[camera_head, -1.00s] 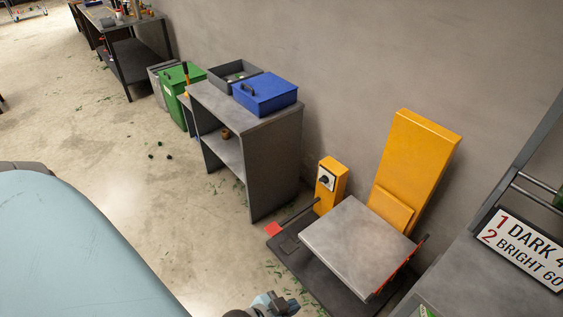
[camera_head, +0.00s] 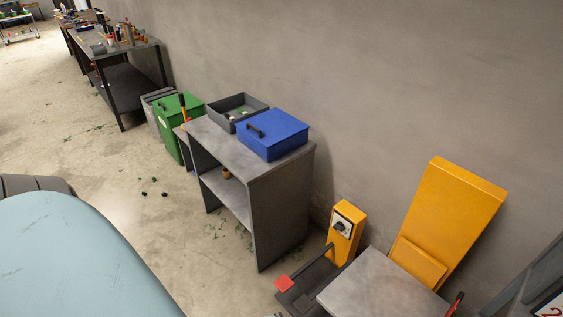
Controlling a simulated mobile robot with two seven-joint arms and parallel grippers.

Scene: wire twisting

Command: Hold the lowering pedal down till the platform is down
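A grey square platform (camera_head: 382,290) sits at the lower right in front of a tall yellow column (camera_head: 450,222). Part of it is cut off by the bottom edge. A red pedal (camera_head: 284,283) on a dark arm stands out at the platform's left, above the dark base (camera_head: 298,299). A small yellow post (camera_head: 346,233) with a dark knob on a pale plate stands behind it. Another red part (camera_head: 455,304) shows at the platform's right edge. The platform's height above its base is hard to judge here. Neither of my grippers shows in the head view.
A grey shelf unit (camera_head: 270,215) stands left of the lift, bearing a blue toolbox (camera_head: 272,137) and a grey tray (camera_head: 238,106). A green bin (camera_head: 180,118) is beyond it. A workbench (camera_head: 125,85) stands farther back. Open floor lies left of the shelf, with scattered green bits.

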